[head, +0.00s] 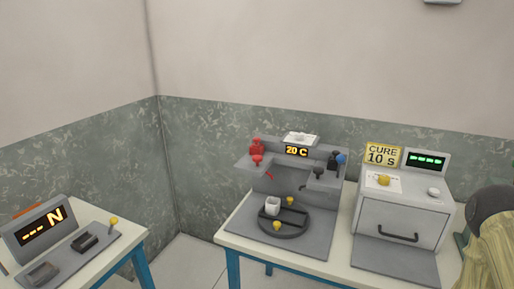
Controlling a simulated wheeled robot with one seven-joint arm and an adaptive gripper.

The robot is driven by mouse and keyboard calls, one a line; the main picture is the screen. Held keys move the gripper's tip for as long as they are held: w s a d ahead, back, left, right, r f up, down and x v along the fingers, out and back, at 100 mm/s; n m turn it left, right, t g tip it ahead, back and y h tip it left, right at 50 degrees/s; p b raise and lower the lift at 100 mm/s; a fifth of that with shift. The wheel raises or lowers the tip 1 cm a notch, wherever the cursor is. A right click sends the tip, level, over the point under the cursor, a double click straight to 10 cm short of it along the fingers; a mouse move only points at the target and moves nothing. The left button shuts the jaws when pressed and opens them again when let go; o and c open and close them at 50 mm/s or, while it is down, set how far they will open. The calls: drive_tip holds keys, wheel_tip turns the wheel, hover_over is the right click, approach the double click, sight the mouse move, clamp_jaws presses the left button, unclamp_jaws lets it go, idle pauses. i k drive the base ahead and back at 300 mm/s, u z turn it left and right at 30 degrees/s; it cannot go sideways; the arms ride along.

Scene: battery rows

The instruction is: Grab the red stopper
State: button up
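Red parts show on the left shelf of the grey dispensing station in the head view. The upper one is a red, bottle-like piece (257,146), and a smaller red knob-like piece (257,160) is just below and in front of it. Which of them is the red stopper I cannot tell at this size. A thin red lever or spout (269,175) points down below the shelf. My gripper is not recognisable in this view, and nothing touches the red parts.
The station (262,185) has a "20 C" display, a round turntable (284,226) with a white cup (272,206), and dark and blue parts at right. A cure oven (401,212) stands to its right. A tan and dark shape (490,245) blocks the right edge. A separate table (120,262) is at left.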

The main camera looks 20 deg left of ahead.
sight(256, 140)
drive_tip(key=k, duration=0.35)
drive_tip(key=u, duration=0.85)
drive_tip(key=i, duration=0.95)
drive_tip(key=z, duration=0.25)
